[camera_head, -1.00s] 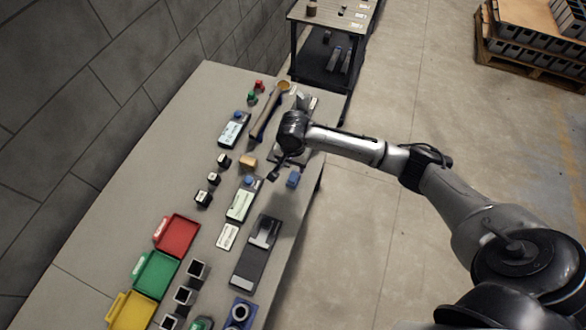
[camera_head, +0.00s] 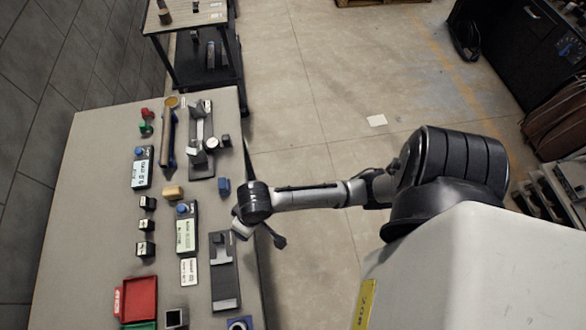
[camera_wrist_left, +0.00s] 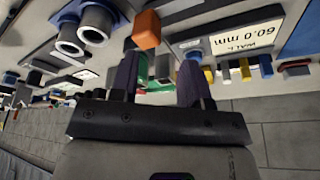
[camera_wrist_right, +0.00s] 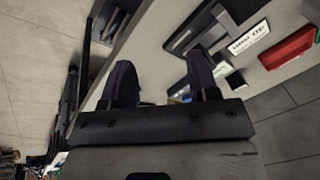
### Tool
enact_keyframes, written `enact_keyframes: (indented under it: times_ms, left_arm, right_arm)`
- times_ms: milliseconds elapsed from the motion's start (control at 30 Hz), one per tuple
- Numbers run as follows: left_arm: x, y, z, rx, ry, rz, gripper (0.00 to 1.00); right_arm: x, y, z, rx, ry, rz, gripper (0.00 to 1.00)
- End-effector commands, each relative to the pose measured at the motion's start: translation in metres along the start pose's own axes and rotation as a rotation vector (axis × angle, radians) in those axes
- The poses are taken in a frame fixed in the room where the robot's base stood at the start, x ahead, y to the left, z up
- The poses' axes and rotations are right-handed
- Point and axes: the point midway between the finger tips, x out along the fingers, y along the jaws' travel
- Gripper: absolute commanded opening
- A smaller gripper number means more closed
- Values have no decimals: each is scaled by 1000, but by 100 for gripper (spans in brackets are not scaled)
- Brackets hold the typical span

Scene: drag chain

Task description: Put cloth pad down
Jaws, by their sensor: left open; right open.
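I cannot tell for certain which thing is the cloth pad. A small tan pad-like block (camera_head: 172,192) lies on the grey table, and a small blue block (camera_head: 223,186) lies near the table's right edge. Neither is in a gripper. My right gripper (camera_head: 262,234) is over the table's right edge, beside a dark grey flat device (camera_head: 224,280); in the right wrist view its fingers (camera_wrist_right: 163,85) are apart with nothing between them. My left gripper shows only in the left wrist view (camera_wrist_left: 163,82), open and empty, with an orange block (camera_wrist_left: 147,30) beyond its fingers.
The table (camera_head: 82,215) holds several meters, black cubes and a red tray (camera_head: 138,300). A long handled tool (camera_head: 168,138) and a metal fixture (camera_head: 201,140) are at the far end. A dark cart (camera_head: 195,45) stands beyond.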

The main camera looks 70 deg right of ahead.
Motion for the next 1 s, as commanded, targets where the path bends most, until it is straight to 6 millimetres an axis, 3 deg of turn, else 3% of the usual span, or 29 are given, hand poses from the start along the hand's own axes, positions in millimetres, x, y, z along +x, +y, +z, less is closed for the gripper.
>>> enact_keyframes:
  times_ms: [33, 100, 200, 400, 600, 1000]
  left_arm:
    - [0, -1, 0, 2, 0, -1, 43]
    - [0, -1, 0, 4, 0, -3, 43]
    - [0, -2, 0, 6, -1, -5, 43]
    - [0, -3, 0, 9, -1, -7, 43]
    - [0, -3, 0, 8, -1, -7, 43]
    - [-4, 1, -1, -4, 0, 3, 43]
  right_arm:
    - [-3, 0, 22, -58, 15, -12, 55]
    - [-11, 6, 43, -142, 48, -6, 55]
    - [-22, 17, 67, -238, 81, 26, 55]
    - [-42, 39, 97, -363, 111, 104, 55]
    - [-50, 49, 107, -409, 113, 142, 55]
    - [-54, 48, 106, -413, 113, 143, 55]
